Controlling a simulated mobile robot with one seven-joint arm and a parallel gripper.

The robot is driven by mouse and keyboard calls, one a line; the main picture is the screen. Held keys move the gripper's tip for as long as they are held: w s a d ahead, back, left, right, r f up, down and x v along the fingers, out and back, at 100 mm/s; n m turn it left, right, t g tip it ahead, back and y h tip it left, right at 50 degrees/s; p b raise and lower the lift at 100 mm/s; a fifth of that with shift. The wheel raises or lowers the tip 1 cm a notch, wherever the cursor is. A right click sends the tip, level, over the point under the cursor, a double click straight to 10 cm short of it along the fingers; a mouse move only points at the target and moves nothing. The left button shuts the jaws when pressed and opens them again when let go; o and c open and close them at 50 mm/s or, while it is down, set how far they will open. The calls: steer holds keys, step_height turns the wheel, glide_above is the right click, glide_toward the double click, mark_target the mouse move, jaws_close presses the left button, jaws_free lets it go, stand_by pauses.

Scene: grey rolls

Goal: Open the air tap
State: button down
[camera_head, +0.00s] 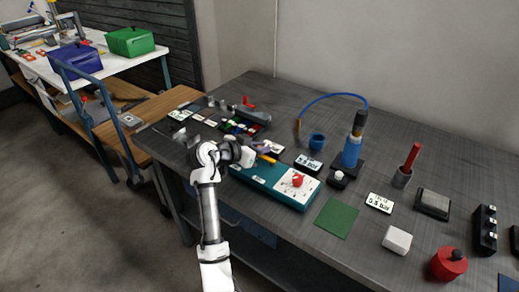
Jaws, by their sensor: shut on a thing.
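My arm reaches over the front edge of the bench, and my gripper (263,152) is at the left end of a teal box (258,178). The gripper is shut on a small orange piece (267,159) at that end; the fingers are small and partly hidden by my wrist. I cannot tell for certain whether this piece is the air tap's handle. A red knob (298,180) sits on the white plate at the box's right end. A red lever (249,102) shows on a grey fitting further back.
A blue cylinder (351,153) with a blue hose (335,96) stands behind the box, near a blue cup (317,142). A green mat (337,218), a white block (397,240) and a red round weight (449,264) lie to the right. Bare bench shows at the back.

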steer(key=c, duration=1.4)
jaws_free()
steer(key=shift+a, duration=0.1)
steer(key=b+v, duration=0.2)
steer(key=v, duration=1.1)
steer(key=shift+s+a+r+b, duration=0.2)
steer(key=shift+r+b, duration=0.1)
steer(key=shift+b, duration=0.1)
